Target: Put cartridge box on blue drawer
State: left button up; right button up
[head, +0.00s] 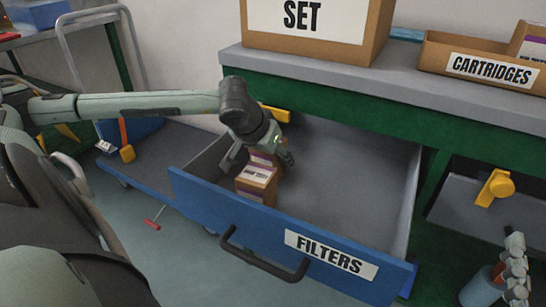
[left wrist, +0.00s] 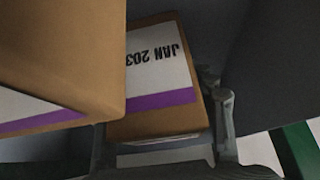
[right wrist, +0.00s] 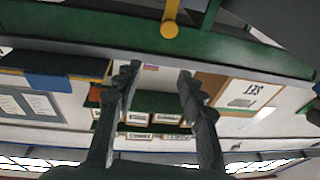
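The blue drawer (head: 345,205) marked FILTERS is pulled out. Two brown cartridge boxes with white labels and purple stripes are in its left part: a front one (head: 257,178) and one behind it, mostly covered by my left gripper (head: 262,158). In the left wrist view one box (left wrist: 60,60) looms close at left, and the other, labelled JAN 203 (left wrist: 158,70), lies between my spread fingers. My left gripper points down with its fingers wide apart; I cannot tell whether they touch the box. My right gripper (right wrist: 159,75) is open and empty, off to the drawer's right.
A tray marked CARTRIDGES (head: 425,55) with a purple-striped box stands on the grey worktop (head: 400,75), beside a large SET box (head: 312,35). A yellow knob (head: 495,188) and a blue cylinder (head: 482,287) are at right.

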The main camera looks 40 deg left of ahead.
pick_arm(q)
jog(key=shift+o, duration=1.3)
jog(key=shift+r, duration=0.1)
jog(key=p+v, duration=0.1)
jog(key=v, duration=0.5)
jog(key=shift+s+r+p, duration=0.1)
jog(key=shift+r+p, duration=0.2)
jog(key=shift+r, duration=0.1)
jog(key=p+v, duration=0.1)
jog(key=v, duration=0.4)
jog(key=shift+s+d, duration=0.1)
jog(key=shift+s, duration=0.05)
pick_arm(e)
jog(key=d+f+g+h, duration=0.3)
jog(key=d+f+g, duration=0.2)
jog(key=f, duration=0.7)
jog(key=shift+s+d+g+h, duration=0.2)
jog(key=shift+d+g+h, duration=0.2)
jog(key=shift+d, duration=0.05)
